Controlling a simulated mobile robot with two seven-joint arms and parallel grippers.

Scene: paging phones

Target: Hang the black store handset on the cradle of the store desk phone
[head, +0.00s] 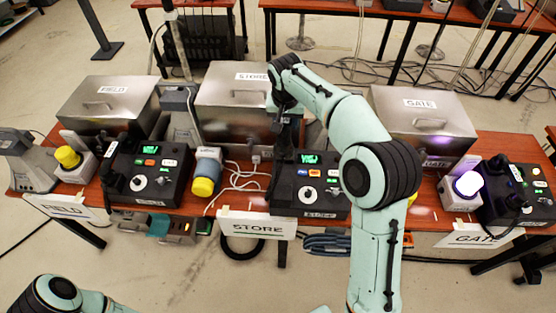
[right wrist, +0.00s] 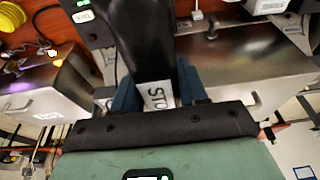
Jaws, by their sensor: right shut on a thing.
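The store desk phone (head: 327,203) is a black console with a green display and a knob, on the table behind the STORE sign (head: 262,227). My right gripper (head: 285,112) is shut on the black store handset (head: 284,146), which hangs upright from it at the phone's left side. In the right wrist view the handset (right wrist: 147,42) lies between the dark blue fingers, with a white label reading STO. The cradle is hidden by the handset, and I cannot tell whether they touch. Only part of my left arm shows at the bottom left; its gripper is out of view.
The field phone (head: 146,191) stands to the left and the gate phone (head: 515,207) to the right. Metal boxes (head: 226,95) line the back.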

